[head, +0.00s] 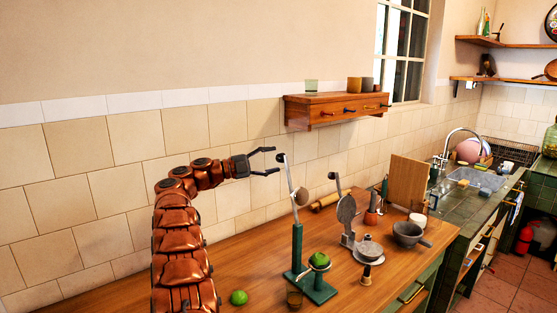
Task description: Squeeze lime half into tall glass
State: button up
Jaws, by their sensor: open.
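My gripper (270,161) is open and empty, in the air in front of the tiled wall. Another lime (239,297) lies on the counter to the left. A small brownish glass (294,298) stands by the press base. I cannot tell which glass is the tall one.
A grey metal press (346,212) stands right of the green one, its lever raised. A grey bowl (408,234), a cutting board (407,181) and a rolling pin (326,200) are farther right and behind. A wall shelf (335,107) holds a pale green glass (312,86).

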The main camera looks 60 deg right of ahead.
jog(key=v, duration=0.8)
jog(key=shift+w+a, duration=0.2)
jog(key=shift+a, duration=0.05)
jog(key=shift+f, duration=0.1)
dwell(0.3)
